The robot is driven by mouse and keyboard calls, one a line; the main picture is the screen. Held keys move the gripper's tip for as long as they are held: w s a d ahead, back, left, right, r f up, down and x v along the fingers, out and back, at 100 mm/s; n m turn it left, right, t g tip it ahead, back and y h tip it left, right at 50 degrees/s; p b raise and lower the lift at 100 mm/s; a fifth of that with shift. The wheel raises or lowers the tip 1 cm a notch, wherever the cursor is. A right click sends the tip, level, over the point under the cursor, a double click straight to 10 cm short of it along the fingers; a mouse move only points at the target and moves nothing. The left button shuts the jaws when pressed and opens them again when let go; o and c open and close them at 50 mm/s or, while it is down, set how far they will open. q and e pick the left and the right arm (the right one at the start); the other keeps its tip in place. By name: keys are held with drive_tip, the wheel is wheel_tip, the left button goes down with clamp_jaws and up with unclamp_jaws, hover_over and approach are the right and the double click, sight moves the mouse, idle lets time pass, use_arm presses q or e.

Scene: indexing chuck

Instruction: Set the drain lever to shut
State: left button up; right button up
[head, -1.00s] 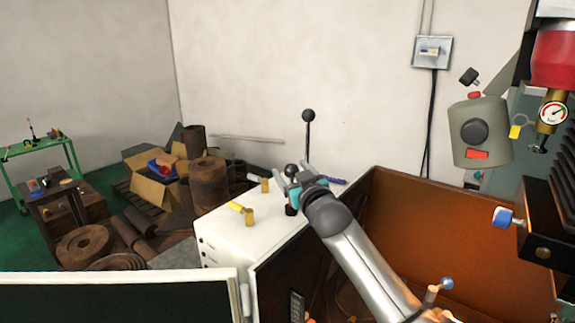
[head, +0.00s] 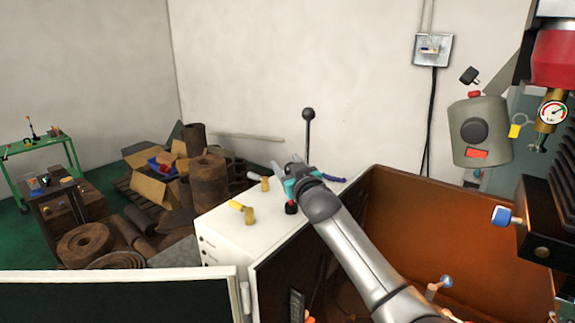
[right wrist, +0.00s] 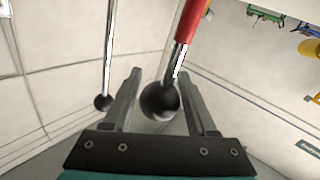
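A white cabinet (head: 228,238) carries several levers; I read no label marking one as the drain lever. In the right wrist view, a lever with a black ball knob (right wrist: 160,101) and a red sleeve (right wrist: 191,20) stands between the fingers of my right gripper (right wrist: 168,95). The fingers are open, and I see no clear contact. In the head view, my right gripper (head: 287,166) is above the cabinet top and hides this knob. My left gripper is not in view.
A tall lever with a black ball (head: 308,114) stands behind my right gripper; its ball also shows left of the fingers in the wrist view (right wrist: 103,102). A brown open tray (head: 450,235) lies to the right. Rusty rolls and boxes (head: 207,182) lie to the left.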

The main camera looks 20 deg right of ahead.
clamp_jaws()
drive_tip(key=shift+f, duration=0.1)
idle(1.0)
